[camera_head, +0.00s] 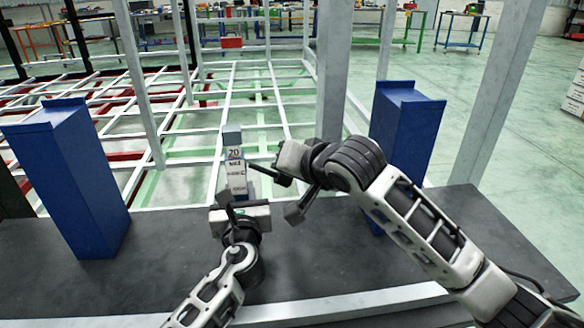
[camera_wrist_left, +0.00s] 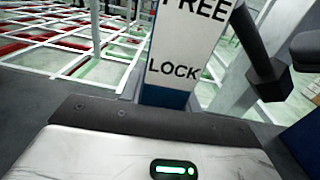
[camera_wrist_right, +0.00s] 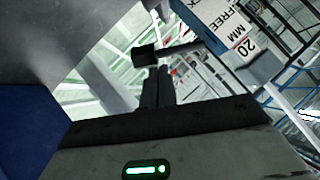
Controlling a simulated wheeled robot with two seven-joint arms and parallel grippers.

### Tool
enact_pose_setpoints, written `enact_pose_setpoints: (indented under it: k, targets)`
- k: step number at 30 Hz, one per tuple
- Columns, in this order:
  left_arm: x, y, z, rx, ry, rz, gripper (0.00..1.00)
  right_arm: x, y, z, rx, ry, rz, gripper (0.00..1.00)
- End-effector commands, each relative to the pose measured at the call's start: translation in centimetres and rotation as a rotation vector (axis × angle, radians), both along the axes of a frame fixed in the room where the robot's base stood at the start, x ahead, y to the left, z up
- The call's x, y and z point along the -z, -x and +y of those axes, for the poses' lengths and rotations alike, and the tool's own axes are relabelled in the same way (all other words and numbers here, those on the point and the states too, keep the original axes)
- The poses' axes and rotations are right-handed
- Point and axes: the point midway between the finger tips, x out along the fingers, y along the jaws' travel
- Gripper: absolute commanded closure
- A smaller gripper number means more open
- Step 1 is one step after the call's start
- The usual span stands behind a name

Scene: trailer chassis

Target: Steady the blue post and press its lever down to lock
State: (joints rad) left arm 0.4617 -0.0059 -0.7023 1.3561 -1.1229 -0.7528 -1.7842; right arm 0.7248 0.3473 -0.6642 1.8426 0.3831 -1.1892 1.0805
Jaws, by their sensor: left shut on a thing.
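The slim blue post (camera_wrist_left: 165,97) stands at the front centre, with a white label plate (camera_head: 236,178) reading FREE and LOCK. My left gripper (camera_head: 238,204) is shut around the post's lower part, below the plate. The black lever (camera_head: 264,172) sticks out from the post to the right and slopes down to a block end, which shows in the left wrist view (camera_wrist_left: 266,78) and the right wrist view (camera_wrist_right: 146,55). My right gripper (camera_wrist_right: 158,72) has its fingers together, tips close to the lever near its block. I cannot tell whether they touch it.
Large blue blocks stand on the dark bench (camera_head: 165,255), one at left (camera_head: 70,180) and one at right (camera_head: 405,125) behind my right arm. A grey upright (camera_head: 333,70) rises behind my right gripper. The white chassis frame (camera_head: 215,105) lies beyond.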

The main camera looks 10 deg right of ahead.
Motion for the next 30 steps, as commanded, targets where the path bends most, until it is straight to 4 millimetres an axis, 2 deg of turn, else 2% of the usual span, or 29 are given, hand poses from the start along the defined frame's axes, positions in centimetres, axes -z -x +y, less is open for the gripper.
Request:
enact_pose_setpoints:
  k: [8,14,24,30]
  targets:
    - [0.1,0.0,-0.1,0.003,-0.001,0.001,1.00,-0.4,0.1,-0.2,-0.001,-0.002,0.000,1.00]
    - [0.1,0.0,-0.1,0.003,-0.001,0.001,1.00,-3.4,0.4,-2.1,0.002,-0.002,-0.005,1.00]
    - [0.1,0.0,-0.1,0.003,0.000,0.002,1.00,-7.2,6.3,-4.7,-0.001,-0.001,-0.003,1.00]
    - [0.1,0.0,-0.1,0.002,0.000,0.002,1.00,-8.3,8.0,-5.5,-0.001,0.000,-0.002,1.00]
